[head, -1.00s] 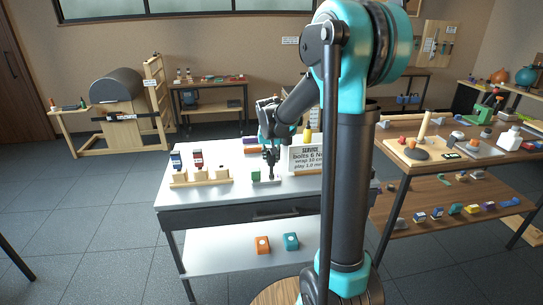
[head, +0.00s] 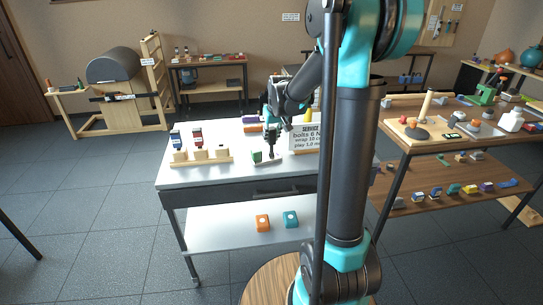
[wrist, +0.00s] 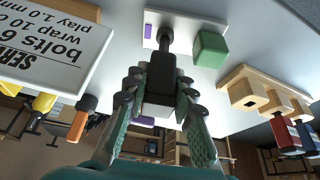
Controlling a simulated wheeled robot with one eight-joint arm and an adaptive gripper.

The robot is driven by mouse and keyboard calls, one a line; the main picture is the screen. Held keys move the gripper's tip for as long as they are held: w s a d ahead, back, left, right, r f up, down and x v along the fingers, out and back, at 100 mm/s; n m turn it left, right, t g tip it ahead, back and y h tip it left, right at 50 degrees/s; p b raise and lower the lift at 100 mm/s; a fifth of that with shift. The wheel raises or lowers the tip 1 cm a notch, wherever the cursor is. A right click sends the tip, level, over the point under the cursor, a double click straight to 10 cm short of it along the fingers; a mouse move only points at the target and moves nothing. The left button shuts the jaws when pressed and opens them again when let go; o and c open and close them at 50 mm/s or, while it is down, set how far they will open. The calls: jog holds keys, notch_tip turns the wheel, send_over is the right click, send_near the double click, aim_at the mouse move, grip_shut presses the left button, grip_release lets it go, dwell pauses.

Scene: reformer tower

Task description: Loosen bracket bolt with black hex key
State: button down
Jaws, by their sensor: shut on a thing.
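My gripper (head: 271,133) is over the white worktable (head: 183,178). In the wrist view my gripper (wrist: 160,88) is shut on the black hex key (wrist: 162,75), a dark handle with a pale end. The key points down at a small pale plate (wrist: 150,17), which also shows in the head view (head: 268,163). A round dark part (wrist: 165,38) is at the key's far end; I cannot tell whether it is the bolt head or part of the key. A green block (wrist: 210,48) sits beside it on the plate.
A wooden rack (head: 203,159) left of the plate holds a blue-handled tool (head: 176,139) and a red-handled tool (head: 198,137); its third block is empty. A service sign (head: 305,138) stands close at the right. Orange and teal blocks lie on the lower shelf.

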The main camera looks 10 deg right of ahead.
dwell(0.4)
jog(key=n+y, duration=0.1)
jog(key=n, duration=0.3)
jog(key=shift+n+g+y, duration=0.3)
jog(key=shift+n+y, duration=0.1)
jog(key=shift+n, duration=0.3)
jog(key=n, duration=0.2)
jog(key=n+g+y, duration=0.1)
jog(key=n, duration=0.2)
jog(key=shift+g, duration=0.3)
jog(key=shift+m, duration=0.4)
jog(key=shift+r, duration=0.3)
jog(key=shift+r, duration=0.35)
jog(key=shift+r, duration=0.35)
